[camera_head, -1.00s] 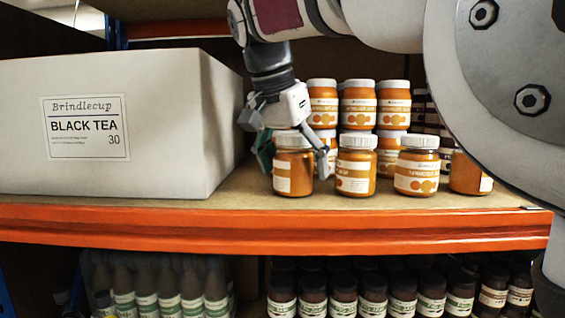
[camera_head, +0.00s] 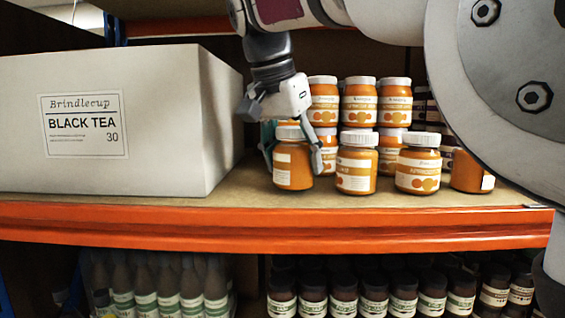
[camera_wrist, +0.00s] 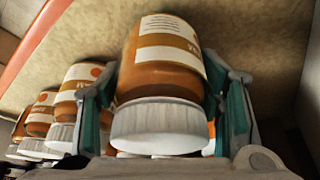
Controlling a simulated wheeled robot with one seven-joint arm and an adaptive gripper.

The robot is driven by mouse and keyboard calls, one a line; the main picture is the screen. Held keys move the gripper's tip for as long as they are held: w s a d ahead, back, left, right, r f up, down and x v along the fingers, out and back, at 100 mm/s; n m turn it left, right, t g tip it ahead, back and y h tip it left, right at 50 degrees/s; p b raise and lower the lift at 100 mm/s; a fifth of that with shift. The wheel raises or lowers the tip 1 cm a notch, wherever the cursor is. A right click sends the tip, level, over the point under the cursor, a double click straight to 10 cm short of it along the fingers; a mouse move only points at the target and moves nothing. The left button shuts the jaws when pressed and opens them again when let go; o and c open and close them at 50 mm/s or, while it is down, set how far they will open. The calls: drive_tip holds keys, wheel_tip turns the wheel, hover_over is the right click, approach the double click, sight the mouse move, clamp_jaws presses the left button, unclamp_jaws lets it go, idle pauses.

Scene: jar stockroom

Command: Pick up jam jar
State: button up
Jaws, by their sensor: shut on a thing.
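An orange jam jar with a white lid (camera_head: 293,165) is at the left end of the front row on the shelf, close to the tea box. My gripper (camera_head: 292,150) is shut around it, one finger on each side. In the head view its base appears slightly above the shelf board and it tilts a little. In the wrist view the same jar (camera_wrist: 165,75) fills the middle between both fingers, lid toward the camera. The jar's far side is hidden.
More apricot jars stand just right, including the neighbour (camera_head: 356,165) and another (camera_head: 418,170), with stacked jars (camera_head: 359,103) behind. A large Black Tea box (camera_head: 110,125) blocks the left. The orange shelf edge (camera_head: 270,232) runs in front; dark jars (camera_head: 375,290) sit below.

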drive_tip(key=shift+w+r+b, duration=0.1)
drive_tip(key=shift+r+b, duration=0.35)
drive_tip(key=shift+r, duration=1)
drive_tip(key=s+d, duration=0.3)
drive_tip(key=s, duration=0.4)
drive_tip(key=s+d+r, duration=0.1)
drive_tip(key=s+d, duration=0.2)
drive_tip(key=s, duration=0.5)
drive_tip(key=shift+r, duration=0.15)
